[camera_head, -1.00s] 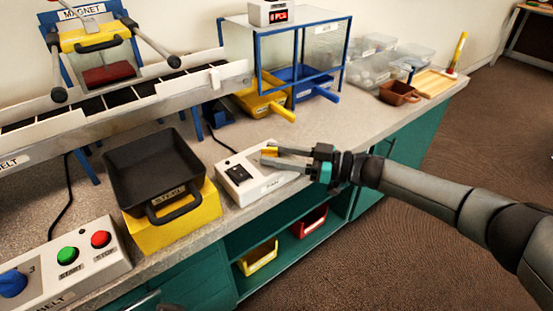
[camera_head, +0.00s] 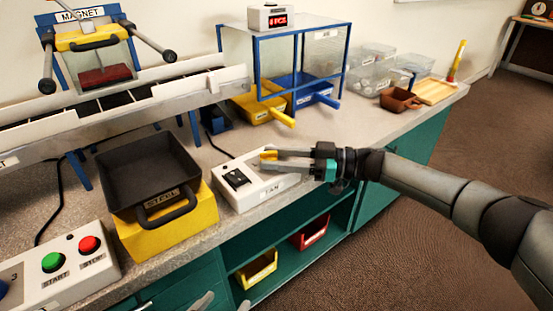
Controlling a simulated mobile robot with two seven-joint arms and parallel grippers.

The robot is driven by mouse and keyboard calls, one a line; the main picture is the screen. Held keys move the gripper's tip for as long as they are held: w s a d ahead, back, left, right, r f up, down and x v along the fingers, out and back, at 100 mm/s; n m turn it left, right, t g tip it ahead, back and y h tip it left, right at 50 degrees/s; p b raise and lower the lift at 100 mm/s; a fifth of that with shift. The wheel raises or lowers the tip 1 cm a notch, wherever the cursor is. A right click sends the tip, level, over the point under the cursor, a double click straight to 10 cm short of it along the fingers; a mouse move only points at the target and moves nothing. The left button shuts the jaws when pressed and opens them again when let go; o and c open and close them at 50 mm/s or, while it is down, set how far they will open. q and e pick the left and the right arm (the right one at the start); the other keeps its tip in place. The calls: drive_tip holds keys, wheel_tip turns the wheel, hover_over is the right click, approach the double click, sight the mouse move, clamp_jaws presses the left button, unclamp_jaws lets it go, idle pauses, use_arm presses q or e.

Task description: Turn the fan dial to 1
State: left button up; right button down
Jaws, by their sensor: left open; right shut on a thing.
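The white fan box (camera_head: 255,192), with a label reading FAN on its front, sits on the counter near the front edge. A black switch (camera_head: 236,178) is on its left half. The fan dial (camera_head: 268,155), a small yellow piece, shows at the fingertips of my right gripper (camera_head: 272,159) over the box's back right part. That gripper is shut on it from the right. The dial's marks and setting are hidden or too small to read. My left gripper (camera_head: 222,304) only just shows at the bottom edge, its two grey fingertips apart and empty, low in front of the counter.
Left of the fan box, a black STEEL tray (camera_head: 150,170) stands on a yellow block (camera_head: 170,232). A control box (camera_head: 70,265) with green and red buttons is further left. Yellow and blue scoops (camera_head: 268,110) sit under a clear-sided frame behind. Bare counter lies to the right.

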idle(0.3)
drive_tip(key=shift+c, duration=2)
unclamp_jaws()
drive_tip(key=shift+s+d+p, duration=0.1)
drive_tip(key=shift+d+p, duration=0.2)
drive_tip(key=shift+d, duration=0.4)
use_arm(q)
drive_tip(key=s+a+g+y, duration=0.1)
drive_tip(key=a, duration=0.1)
drive_tip(key=s+a+g+y+p, duration=0.1)
drive_tip(key=s+a+g, duration=0.1)
drive_tip(key=shift+a+g, duration=0.15)
drive_tip(key=shift+g, duration=0.15)
use_arm(e)
drive_tip(key=s+d, duration=0.2)
drive_tip(key=d, duration=1.1)
drive_tip(key=shift+d, duration=0.3)
